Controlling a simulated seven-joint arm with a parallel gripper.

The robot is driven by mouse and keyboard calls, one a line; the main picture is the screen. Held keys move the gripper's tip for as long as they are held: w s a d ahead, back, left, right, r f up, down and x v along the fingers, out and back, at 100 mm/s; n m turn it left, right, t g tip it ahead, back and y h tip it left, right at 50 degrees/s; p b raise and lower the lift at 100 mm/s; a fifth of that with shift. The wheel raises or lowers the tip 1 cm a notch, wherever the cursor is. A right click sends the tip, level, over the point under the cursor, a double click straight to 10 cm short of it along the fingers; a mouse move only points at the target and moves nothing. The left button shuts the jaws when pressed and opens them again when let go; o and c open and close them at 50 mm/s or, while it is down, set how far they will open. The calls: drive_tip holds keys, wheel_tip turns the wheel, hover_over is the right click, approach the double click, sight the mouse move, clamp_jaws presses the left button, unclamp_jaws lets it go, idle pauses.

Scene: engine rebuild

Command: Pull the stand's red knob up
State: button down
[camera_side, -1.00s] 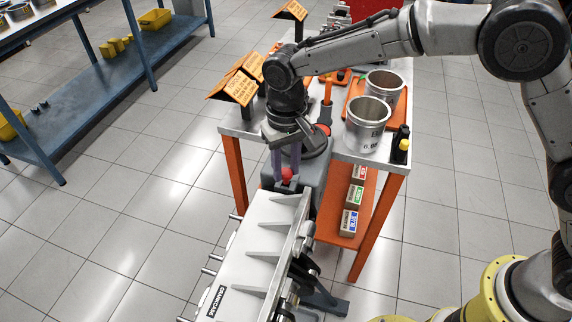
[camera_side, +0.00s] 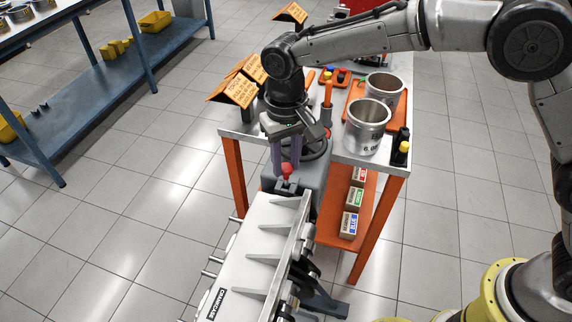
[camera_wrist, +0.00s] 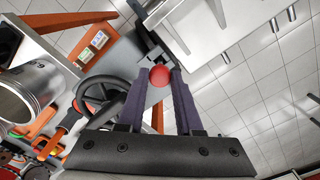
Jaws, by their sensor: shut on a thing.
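The stand's red knob (camera_side: 287,170) sits on top of the grey stand (camera_side: 312,183), at the end of the engine block (camera_side: 262,245). My gripper (camera_side: 287,166) points down over it with its purple-grey fingers around it. In the wrist view the red knob (camera_wrist: 159,76) lies between the two fingertips of my gripper (camera_wrist: 160,74), one on each side. My gripper is shut on the knob. The knob's stem is mostly hidden.
An orange cart (camera_side: 232,133) stands behind the stand, carrying metal cylinders (camera_side: 368,125), a black bottle (camera_side: 402,142) and orange signs (camera_side: 240,90).

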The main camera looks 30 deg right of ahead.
sight(286, 166)
drive_tip(key=shift+r, duration=0.3)
drive_tip(key=c, duration=0.8)
unclamp_jaws()
drive_tip(key=shift+o, duration=1.1)
drive_tip(key=shift+f, duration=0.1)
wheel_tip(286, 166, up, 14)
